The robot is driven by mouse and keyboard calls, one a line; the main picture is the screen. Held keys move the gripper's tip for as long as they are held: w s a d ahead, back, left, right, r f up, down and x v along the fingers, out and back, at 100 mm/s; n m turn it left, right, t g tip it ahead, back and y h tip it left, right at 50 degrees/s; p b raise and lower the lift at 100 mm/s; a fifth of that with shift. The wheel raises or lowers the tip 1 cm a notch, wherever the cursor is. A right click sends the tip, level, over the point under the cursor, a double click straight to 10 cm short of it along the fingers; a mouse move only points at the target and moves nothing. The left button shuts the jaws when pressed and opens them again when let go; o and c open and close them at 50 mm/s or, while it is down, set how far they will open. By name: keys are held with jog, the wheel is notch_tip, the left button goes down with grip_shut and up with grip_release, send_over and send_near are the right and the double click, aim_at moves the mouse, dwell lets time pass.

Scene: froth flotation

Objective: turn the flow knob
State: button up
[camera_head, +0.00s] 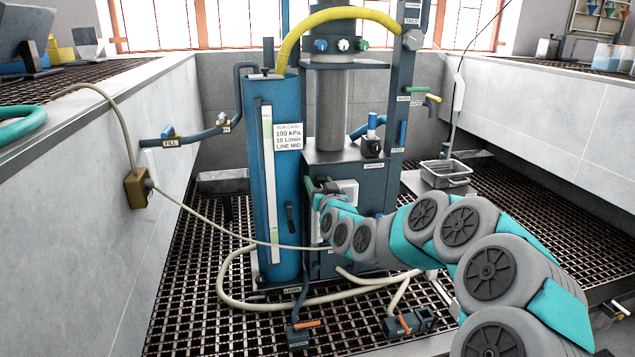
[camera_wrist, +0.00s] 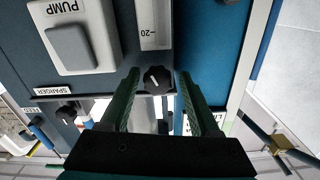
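The flow knob (camera_wrist: 154,79) is a small black knob with a white mark, just below a clear scale tube (camera_wrist: 153,25) marked 20 in the wrist view. My gripper (camera_wrist: 159,73) is open, its two green fingers on either side of the knob; gaps show between the knob and both fingers. I cannot tell how far the fingertips reach along its depth. In the head view my gripper (camera_head: 318,186) is at the front of the machine, beside the blue column, and the flow knob is hidden there.
A white PUMP switch (camera_wrist: 75,45) is left of the knob. Another black knob (camera_head: 374,147) is by the SPARGER label. The blue column (camera_head: 285,150) carries a card reading 100 kPa, 10 L/min, LINE MID. Hoses and orange-handled valves (camera_head: 306,324) lie low on the grating.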

jog(key=shift+o, duration=0.2)
jog(key=shift+d, duration=0.1)
jog(key=shift+s, duration=0.2)
jog(key=v, duration=0.7)
jog(key=shift+s, duration=0.2)
jog(key=shift+r, duration=0.15)
